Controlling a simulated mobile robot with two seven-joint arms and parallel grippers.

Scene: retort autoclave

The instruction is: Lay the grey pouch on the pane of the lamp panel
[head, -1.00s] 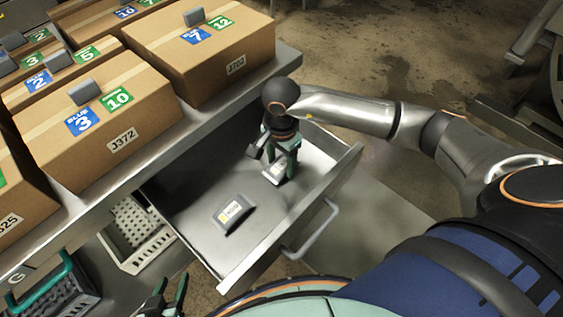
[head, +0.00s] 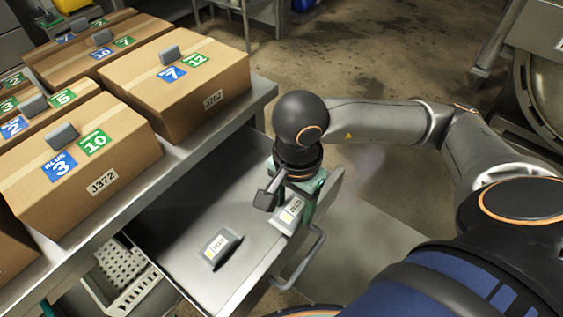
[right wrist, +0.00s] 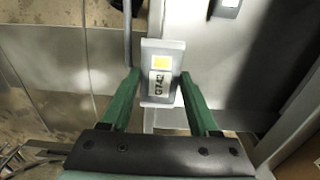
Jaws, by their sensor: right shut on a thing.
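A grey pouch (head: 290,213) with a white and yellow label is held in my right gripper (head: 296,200), above the front right part of the open drawer. The right wrist view shows the same pouch (right wrist: 160,90) upright between the green fingers of the gripper (right wrist: 160,77), its label reading G742. A second grey pouch (head: 221,247) with a similar label lies on the drawer floor; part of it shows at the top of the wrist view (right wrist: 228,5). The lamp panel and its pane are not in view. My left gripper is not in view.
The steel drawer (head: 185,215) is pulled out under a bench (head: 265,92). Cardboard boxes (head: 205,85) with grey blocks on top crowd the bench. A white basket (head: 125,275) stands below at left. Open floor (head: 370,60) lies beyond my arm.

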